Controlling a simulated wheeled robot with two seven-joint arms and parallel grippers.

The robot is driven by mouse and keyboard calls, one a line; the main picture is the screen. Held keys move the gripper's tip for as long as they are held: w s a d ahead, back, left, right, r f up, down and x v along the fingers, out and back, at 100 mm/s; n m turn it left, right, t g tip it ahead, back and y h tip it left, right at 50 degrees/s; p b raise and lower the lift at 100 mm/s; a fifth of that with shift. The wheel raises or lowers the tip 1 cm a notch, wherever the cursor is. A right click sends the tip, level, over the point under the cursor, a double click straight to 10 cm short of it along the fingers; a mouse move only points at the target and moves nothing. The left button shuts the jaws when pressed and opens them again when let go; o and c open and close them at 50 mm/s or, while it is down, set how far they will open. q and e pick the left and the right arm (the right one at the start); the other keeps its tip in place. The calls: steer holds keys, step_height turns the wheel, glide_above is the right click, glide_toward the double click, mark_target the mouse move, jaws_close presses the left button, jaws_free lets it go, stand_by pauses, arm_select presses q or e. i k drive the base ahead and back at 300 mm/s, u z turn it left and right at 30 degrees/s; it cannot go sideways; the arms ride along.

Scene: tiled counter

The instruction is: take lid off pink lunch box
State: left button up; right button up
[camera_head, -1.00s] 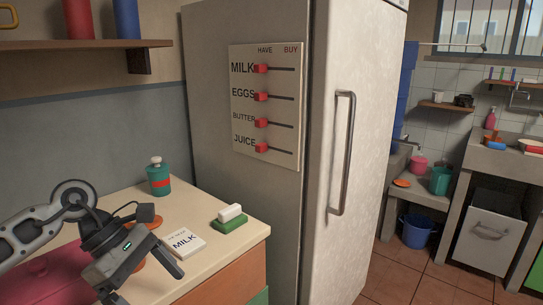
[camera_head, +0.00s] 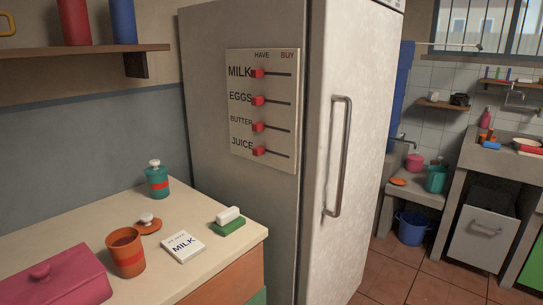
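The pink lunch box (camera_head: 78,284) sits on the counter at the lower left, cut off by the bottom and left edges of the picture. Neither of my grippers is in view, and nothing touches the visible part of the box.
An open orange canister (camera_head: 126,256) stands right of the box, with an orange lid (camera_head: 148,224) behind it. The fridge (camera_head: 245,28) stands to the right.

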mark_target(43, 283)
steer(key=u, duration=1.45)
